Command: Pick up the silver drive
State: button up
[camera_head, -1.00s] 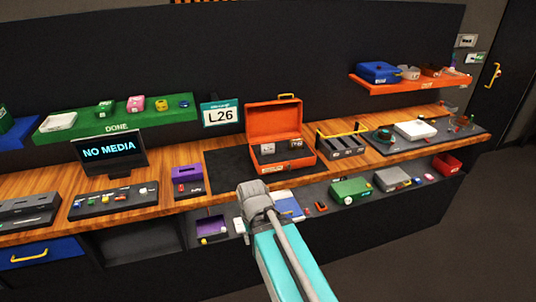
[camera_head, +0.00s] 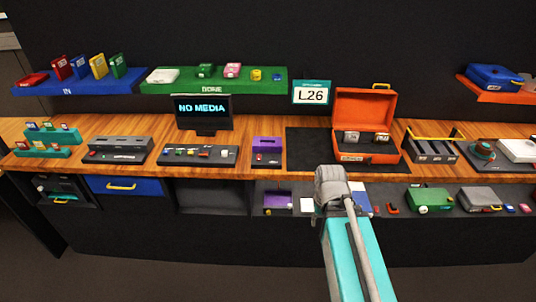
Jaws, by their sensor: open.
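I cannot single out the silver drive with certainty. Two small grey, labelled pieces stand side by side in the open orange case (camera_head: 366,105), a left one (camera_head: 351,137) and a right one (camera_head: 381,138); they are too small to identify. A grey box (camera_head: 480,198) sits on the lower shelf at the right. My arm reaches in from the bottom, with a teal link and a grey joint in front of the lower shelf. My gripper's fingers do not show.
The wooden counter (camera_head: 262,176) carries a "NO MEDIA" screen (camera_head: 203,111), a purple box (camera_head: 267,152), a dark slotted rack (camera_head: 431,149) and a trackball panel (camera_head: 482,147). Above are a blue IN shelf (camera_head: 80,86) and a green DONE shelf (camera_head: 213,86). The dark mat (camera_head: 307,150) has bare room.

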aim_at(350, 136)
jog(key=k, duration=1.35)
jog(key=u, duration=0.35)
jog(key=i, duration=1.7)
jog(key=z, duration=0.5)
jog(key=i, duration=0.55)
jog(key=z, duration=0.5)
